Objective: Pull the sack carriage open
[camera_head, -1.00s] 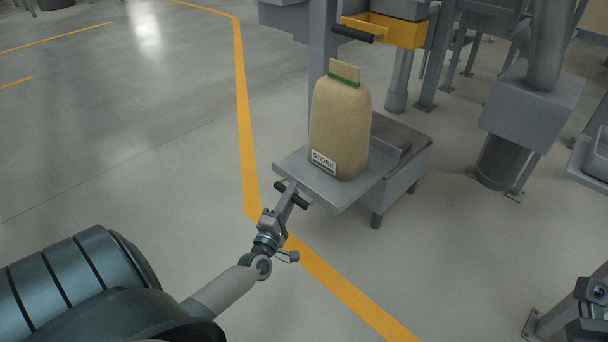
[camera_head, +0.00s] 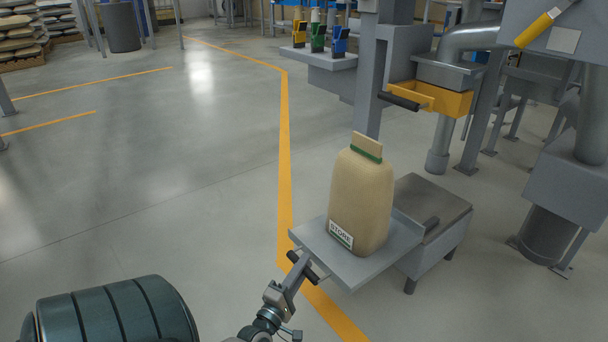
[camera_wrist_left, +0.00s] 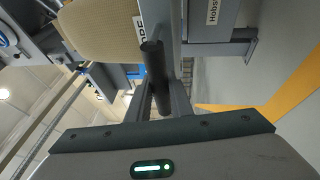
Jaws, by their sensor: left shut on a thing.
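The sack carriage (camera_head: 372,268) is a grey plate slid out to the front left of its low grey base (camera_head: 443,238). A tan sack (camera_head: 362,198) with a green band and a STORE label stands upright on the plate. The carriage has a black bar handle (camera_head: 294,259) at its front edge. My left gripper (camera_head: 301,268) is shut on this handle. In the left wrist view the dark handle (camera_wrist_left: 154,62) lies between the fingers, and the sack (camera_wrist_left: 100,30) shows beyond it. My right gripper is not in view.
A yellow drawer (camera_head: 440,99) with a black handle is mounted on the post above and behind the sack. Blue, green and yellow switches (camera_head: 318,38) stand on a grey box at the top. A yellow floor line (camera_head: 285,150) runs left of the carriage.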

